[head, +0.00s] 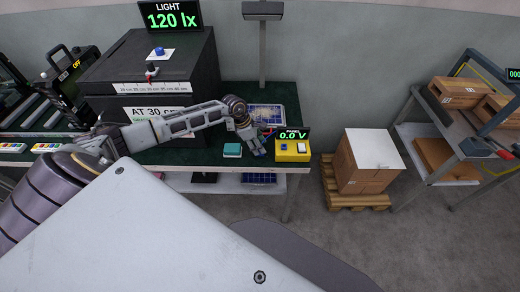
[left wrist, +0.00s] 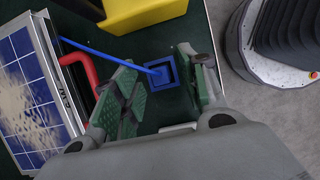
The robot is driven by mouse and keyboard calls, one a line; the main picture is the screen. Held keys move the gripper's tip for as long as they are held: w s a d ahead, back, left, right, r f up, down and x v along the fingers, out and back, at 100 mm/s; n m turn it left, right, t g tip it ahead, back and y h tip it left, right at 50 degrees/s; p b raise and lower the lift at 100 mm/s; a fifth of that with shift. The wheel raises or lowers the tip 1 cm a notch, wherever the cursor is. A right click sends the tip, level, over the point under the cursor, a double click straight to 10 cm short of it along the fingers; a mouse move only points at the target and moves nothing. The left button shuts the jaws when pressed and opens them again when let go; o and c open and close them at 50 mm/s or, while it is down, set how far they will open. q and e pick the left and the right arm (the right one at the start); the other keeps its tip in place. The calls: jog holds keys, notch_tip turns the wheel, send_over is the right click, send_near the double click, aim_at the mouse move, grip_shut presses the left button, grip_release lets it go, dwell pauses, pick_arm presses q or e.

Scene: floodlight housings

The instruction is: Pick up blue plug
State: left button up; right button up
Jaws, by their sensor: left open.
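In the left wrist view the blue plug (left wrist: 161,72) is a blue square piece at the end of a blue cable (left wrist: 105,51), over the dark green table top. My left gripper (left wrist: 157,62) is open, with its green-padded fingers on either side of the plug. The jaws do not visibly close on it. The gripper mostly hides the plug there. My right gripper is not in view.
A solar panel (head: 266,115) lies behind the gripper; a red cable (left wrist: 78,62) runs beside it. A lamp post (head: 263,55) and a large black box (head: 150,70) stand behind. A carton (head: 368,165) on a pallet is right of the table.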

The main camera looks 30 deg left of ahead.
pick_arm(q)
jog(key=c, duration=0.9)
jog(key=shift+c, duration=0.2)
notch_tip(320, 180, up, 10)
jog(key=b, duration=0.1)
dwell(0.3)
dwell(0.5)
